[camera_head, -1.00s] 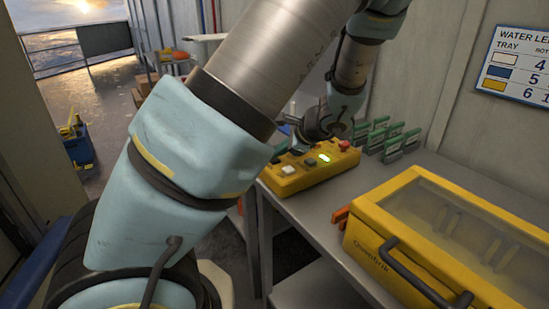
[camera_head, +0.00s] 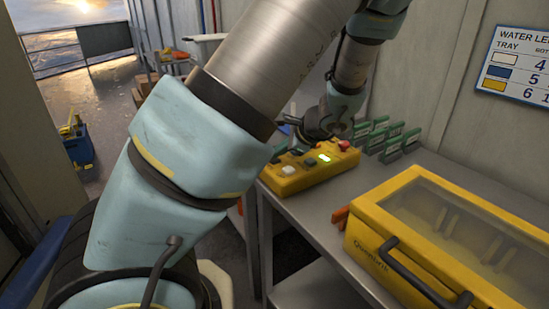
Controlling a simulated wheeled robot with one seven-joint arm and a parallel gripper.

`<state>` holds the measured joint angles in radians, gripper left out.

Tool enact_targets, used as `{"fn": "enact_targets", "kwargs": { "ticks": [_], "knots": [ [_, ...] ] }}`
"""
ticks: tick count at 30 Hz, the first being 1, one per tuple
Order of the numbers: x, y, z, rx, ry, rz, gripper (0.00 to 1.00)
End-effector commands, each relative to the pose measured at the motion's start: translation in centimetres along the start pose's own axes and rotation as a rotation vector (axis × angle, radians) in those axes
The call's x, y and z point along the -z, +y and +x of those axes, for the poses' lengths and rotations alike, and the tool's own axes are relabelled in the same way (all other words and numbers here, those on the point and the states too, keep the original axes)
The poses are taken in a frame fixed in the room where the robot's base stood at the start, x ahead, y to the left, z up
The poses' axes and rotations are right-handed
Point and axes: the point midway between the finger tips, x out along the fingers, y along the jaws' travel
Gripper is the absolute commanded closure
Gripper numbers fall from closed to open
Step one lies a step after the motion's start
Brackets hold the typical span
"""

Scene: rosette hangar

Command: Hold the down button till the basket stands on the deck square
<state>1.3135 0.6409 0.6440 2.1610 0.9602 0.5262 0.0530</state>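A yellow control box (camera_head: 312,177) lies on the grey bench, in the middle of the head view. My gripper (camera_head: 305,134) is at the box's back edge, low over the darker buttons. Its fingertips are small and dark here, so I cannot tell whether they touch a button or are open. My arm crosses the picture and hides part of the scene. I cannot make out the basket or the deck square.
A yellow case (camera_head: 440,245) with a clear lid and dark handle fills the bench's right front. Several green-topped holders (camera_head: 390,140) stand behind the control box. A wall chart (camera_head: 515,65) hangs at right. A blue bin (camera_head: 78,146) stands on the floor at left, near a railing.

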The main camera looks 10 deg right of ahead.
Motion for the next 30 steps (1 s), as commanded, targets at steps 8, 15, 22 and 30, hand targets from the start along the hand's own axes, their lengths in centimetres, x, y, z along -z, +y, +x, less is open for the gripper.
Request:
{"fn": "enact_targets", "kwargs": {
  "ticks": [8,15,22,30],
  "knots": [
    [-0.5,-0.5,-0.7,0.0,0.001,0.0,1.0],
    [-1.0,-1.0,-1.3,0.0,0.0,0.001,1.0],
    [-0.9,-0.9,-1.3,0.0,0.0,0.0,1.0],
    [-1.6,-1.6,-2.3,0.0,0.0,0.0,1.0]
  ]
}}
